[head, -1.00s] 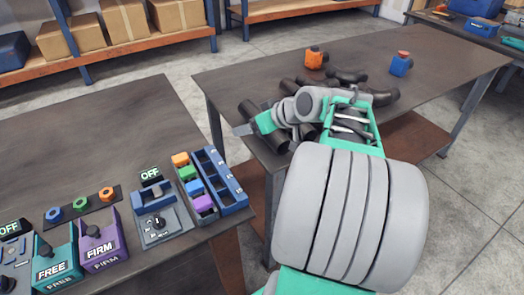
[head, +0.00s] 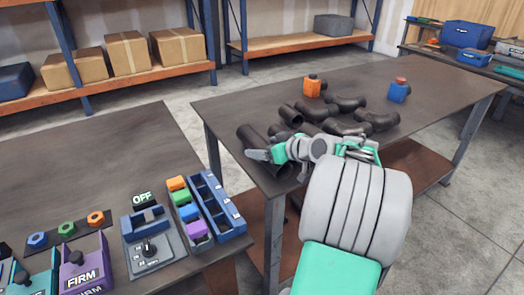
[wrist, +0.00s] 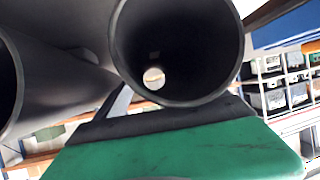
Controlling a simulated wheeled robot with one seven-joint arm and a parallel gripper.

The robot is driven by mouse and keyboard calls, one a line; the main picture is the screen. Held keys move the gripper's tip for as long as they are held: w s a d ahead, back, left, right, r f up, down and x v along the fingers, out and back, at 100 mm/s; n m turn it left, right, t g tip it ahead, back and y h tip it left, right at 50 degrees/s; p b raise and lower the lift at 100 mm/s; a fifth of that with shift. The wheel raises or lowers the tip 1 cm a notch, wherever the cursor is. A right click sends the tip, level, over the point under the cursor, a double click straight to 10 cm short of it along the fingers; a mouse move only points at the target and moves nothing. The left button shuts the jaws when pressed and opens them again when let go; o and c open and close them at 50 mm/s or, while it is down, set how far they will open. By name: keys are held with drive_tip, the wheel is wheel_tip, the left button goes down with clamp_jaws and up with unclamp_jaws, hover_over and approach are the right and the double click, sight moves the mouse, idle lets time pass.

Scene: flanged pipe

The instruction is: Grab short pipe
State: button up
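Several dark straight pipes lie at the near left of the far table in the head view. One (head: 250,136) lies under my gripper (head: 263,157), at the table's near left edge; another straight pipe (head: 290,115) lies just behind. I cannot tell which is the short pipe. In the wrist view, an open pipe end (wrist: 118,45) fills the upper middle, and I see through its bore. One green finger with a dark pad (wrist: 165,125) lies just below that end. A second pipe (wrist: 45,85) is at the left. The other finger is not clear, so the grip is hidden.
Dark elbow pipes (head: 348,103) lie behind and right of the straight ones. The far table's right side (head: 450,90) is clear. A control table (head: 90,150) is at the left.

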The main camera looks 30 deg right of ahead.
clamp_jaws()
idle(0.8)
drive_tip(key=shift+r, duration=0.1)
